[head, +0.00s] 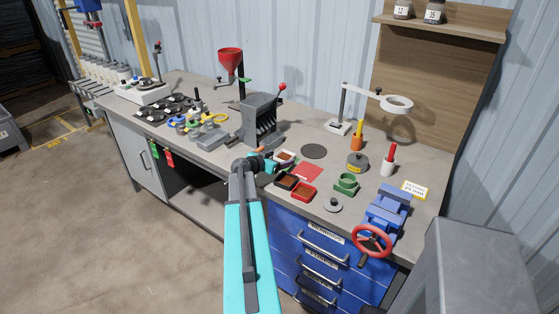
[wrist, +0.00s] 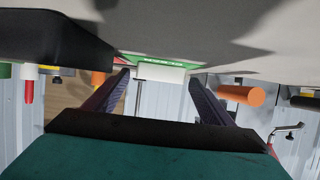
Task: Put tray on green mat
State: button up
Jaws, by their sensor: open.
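In the head view, my gripper (head: 266,164) is low over the middle of the bench, beside a small pale tray (head: 293,161) with brown contents. A black tray (head: 279,185) and a red tray (head: 303,197) sit just to the right of it. In the wrist view, which looks upside down, my gripper (wrist: 160,92) has its two fingers spread apart. A white piece (wrist: 160,74) shows between them, with a green patch (wrist: 150,61) bearing white lettering behind it. The green patch may be the green mat; I cannot tell whether the white piece is a tray. Contact is unclear.
A red mat (head: 309,172) lies beyond the trays. A grey machine (head: 260,121) stands close behind my gripper.

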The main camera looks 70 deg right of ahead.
jog(key=b+v, duration=0.4)
jog(key=v, duration=0.7)
jog(key=shift+a, duration=0.1)
jog(key=shift+r, duration=0.1)
dwell(0.6)
